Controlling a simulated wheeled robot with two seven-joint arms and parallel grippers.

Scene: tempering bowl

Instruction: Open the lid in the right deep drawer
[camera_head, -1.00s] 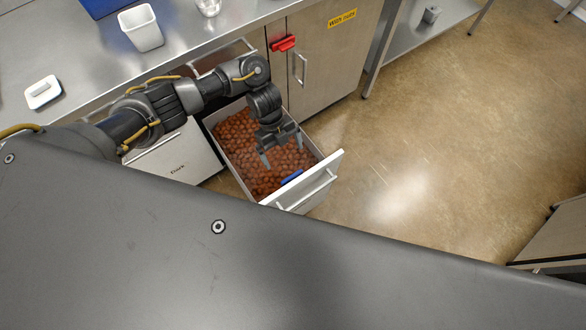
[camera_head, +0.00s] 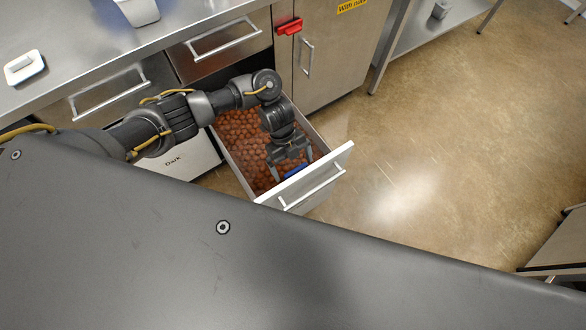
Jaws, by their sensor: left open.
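The deep drawer (camera_head: 318,187) on the right is pulled out, with its front panel and bar handle toward me. Brown-red round pieces (camera_head: 237,133) fill it. A blue object (camera_head: 297,171) lies inside near the front panel, partly hidden by my gripper; I cannot tell its full shape. I see no clear lid. My left gripper (camera_head: 292,174) is open, pointing down inside the drawer, its fingers at either side of the blue object. I cannot tell whether they touch it. My right gripper is not in view.
A closed drawer front marked "Dark" (camera_head: 178,160) is left of the open drawer. Shallow drawers (camera_head: 220,45) sit above, under the steel counter (camera_head: 60,27). A red item (camera_head: 289,26) is by the cabinet door (camera_head: 325,55).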

